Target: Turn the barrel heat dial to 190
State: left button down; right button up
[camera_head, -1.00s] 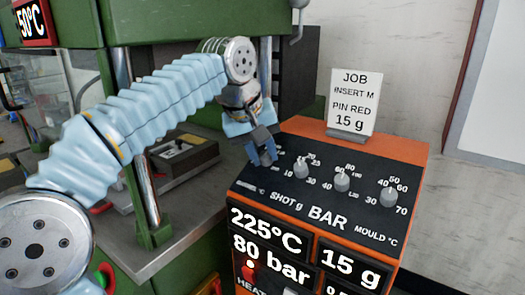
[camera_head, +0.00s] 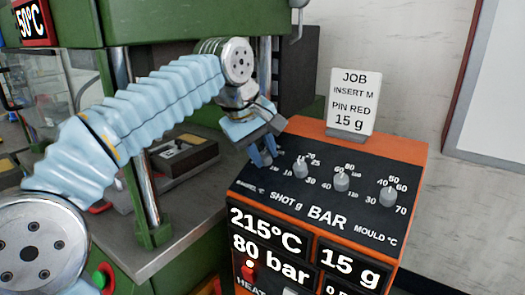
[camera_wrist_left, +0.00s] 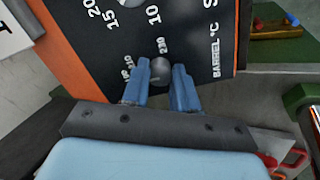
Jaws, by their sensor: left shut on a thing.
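The barrel heat dial (camera_wrist_left: 160,72) is a grey knob on the black sloped panel, beside the "BARREL °C" label. My left gripper (camera_head: 262,158) reaches down onto it at the panel's left end; its blue fingers (camera_wrist_left: 163,84) sit on either side of the knob in the left wrist view and are shut on it. In the head view the fingers mostly hide this dial. The barrel display (camera_head: 267,229) reads 215°C. My right gripper is not in view.
Shot (camera_head: 301,168), bar (camera_head: 342,181) and mould (camera_head: 388,196) knobs stand in a row to the right. A job card (camera_head: 353,101) stands behind the panel. The green press (camera_head: 160,20) is at the left. Displays below read 80 bar and 15 g.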

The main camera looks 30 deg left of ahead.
pick_arm(q)
jog(key=shift+r, duration=0.1)
jog(key=c, duration=0.9)
grip_release()
jog(key=shift+v, duration=6.85)
